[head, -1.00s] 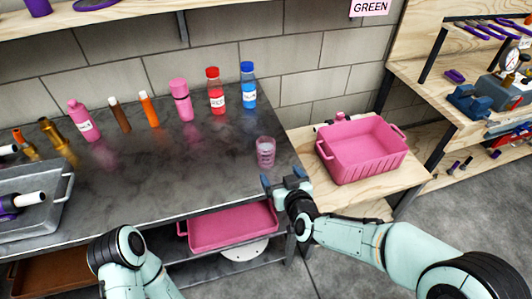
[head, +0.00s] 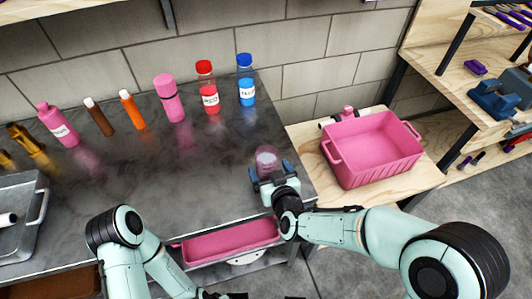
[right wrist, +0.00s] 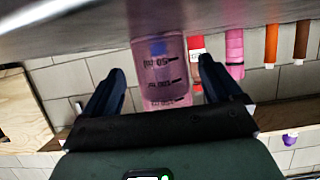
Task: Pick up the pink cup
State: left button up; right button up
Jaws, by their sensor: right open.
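The pink cup (head: 266,155) is translucent and stands on the dark worktop near its right front corner. It also shows in the right wrist view (right wrist: 160,70), with dark measuring marks on its side. My right gripper (head: 270,172) is open at the near side of the cup. In the right wrist view the cup stands between the two spread fingers (right wrist: 158,80), with a gap visible on each side. My left arm enters at the lower left, and its gripper is not clearly visible.
Red (head: 208,90) and blue (head: 246,82) bottles and a pink bottle (head: 169,100) stand behind the cup. A pink bin (head: 372,150) sits on a wooden bench to the right. Another pink tray (head: 230,242) lies below the worktop. The worktop left of the cup is clear.

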jog(key=shift+w+a+f, duration=0.15)
jog(key=shift+w, duration=0.25)
jog(key=shift+s, duration=0.35)
jog(key=shift+c, duration=1.2)
jog(key=c, duration=1)
jog(key=shift+r, duration=0.2)
